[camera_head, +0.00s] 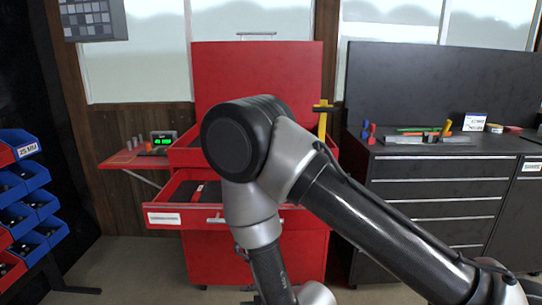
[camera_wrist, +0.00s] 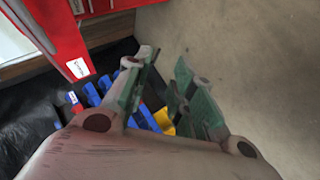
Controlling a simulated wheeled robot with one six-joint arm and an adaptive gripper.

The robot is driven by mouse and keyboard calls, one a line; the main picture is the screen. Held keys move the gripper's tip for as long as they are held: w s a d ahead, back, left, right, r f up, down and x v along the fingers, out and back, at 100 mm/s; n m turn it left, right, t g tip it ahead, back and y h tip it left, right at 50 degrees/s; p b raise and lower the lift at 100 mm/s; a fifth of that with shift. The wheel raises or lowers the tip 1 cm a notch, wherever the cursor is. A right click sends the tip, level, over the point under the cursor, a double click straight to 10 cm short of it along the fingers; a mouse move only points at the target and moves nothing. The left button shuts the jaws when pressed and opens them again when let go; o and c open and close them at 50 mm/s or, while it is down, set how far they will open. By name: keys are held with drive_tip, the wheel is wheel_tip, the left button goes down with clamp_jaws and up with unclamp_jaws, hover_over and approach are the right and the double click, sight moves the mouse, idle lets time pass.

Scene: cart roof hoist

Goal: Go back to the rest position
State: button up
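My gripper (camera_wrist: 166,62) shows in the wrist view with its two green-padded fingers apart and nothing between them. Bare floor and, farther off, blue and yellow bins show past the fingers. In the head view my arm crosses in front of the red cart and its end runs out of the bottom of the picture, so the gripper is not seen there. The red cart (camera_head: 205,262) has its lid (camera_head: 225,75) raised and a drawer (camera_head: 165,218) pulled out. Part of the drawer's inside is hidden by my arm.
A dark cabinet (camera_head: 440,190) with small items on top stands at the right. A rack of blue and red bins (camera_head: 35,175) stands at the left. A red side shelf (camera_head: 125,160) holds a display with green digits (camera_head: 163,138). Floor is clear between rack and cart.

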drive_tip(key=s+d+m+g+h, duration=0.5)
drive_tip(key=d+m+g+h, duration=0.15)
drive_tip(key=d, duration=0.35)
drive_tip(key=s+d+r+m+t, duration=0.1)
drive_tip(key=s+d+r+m, duration=0.2)
drive_tip(key=d+r, duration=0.7)
drive_tip(key=s+d+r+m+t, duration=0.1)
drive_tip(key=s+d+r+m, duration=0.1)
drive_tip(key=d+r+m, duration=0.5)
drive_tip(key=s+d+r+m+t+h, duration=0.1)
drive_tip(key=s+d+r+m, duration=0.2)
drive_tip(key=d+r, duration=1.1)
wheel_tip(320, 180, up, 6)
drive_tip(key=shift+s+d+r+m, duration=0.1)
drive_tip(key=shift+s+d+m, duration=0.2)
drive_tip(key=shift+m, duration=0.65)
